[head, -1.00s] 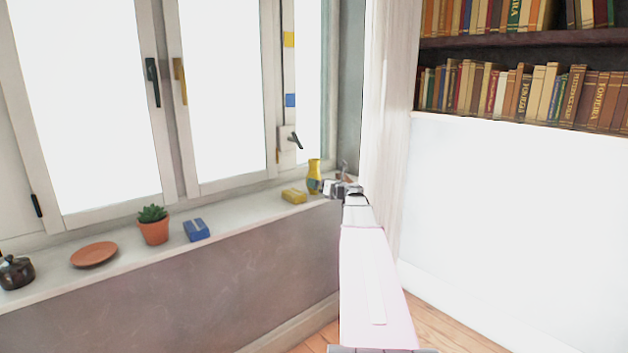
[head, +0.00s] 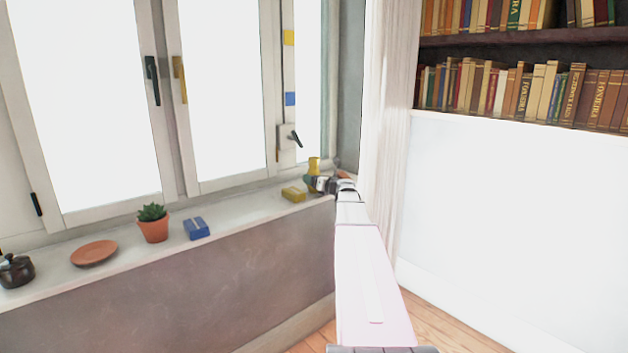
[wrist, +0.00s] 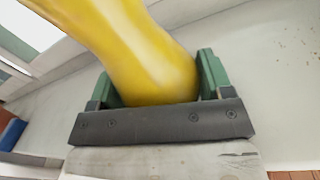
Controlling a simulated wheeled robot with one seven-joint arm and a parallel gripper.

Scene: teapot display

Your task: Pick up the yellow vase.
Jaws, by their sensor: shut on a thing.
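The yellow vase (head: 314,165) stands at the far right end of the windowsill, near the window corner. In the head view its lower part is partly hidden by my gripper (head: 313,183). In the wrist view the vase (wrist: 145,50) fills the space between the two green fingers of my gripper (wrist: 158,80). The fingers are on either side of its rounded body, and my gripper is shut on it. I cannot tell whether its base still touches the sill.
A yellow box (head: 294,194) lies on the sill (head: 245,209) just left of the vase. Farther left are a blue box (head: 196,228), a potted succulent (head: 153,225), a terracotta plate (head: 94,253) and a dark pot (head: 16,271). A bookcase (head: 520,90) is at the right.

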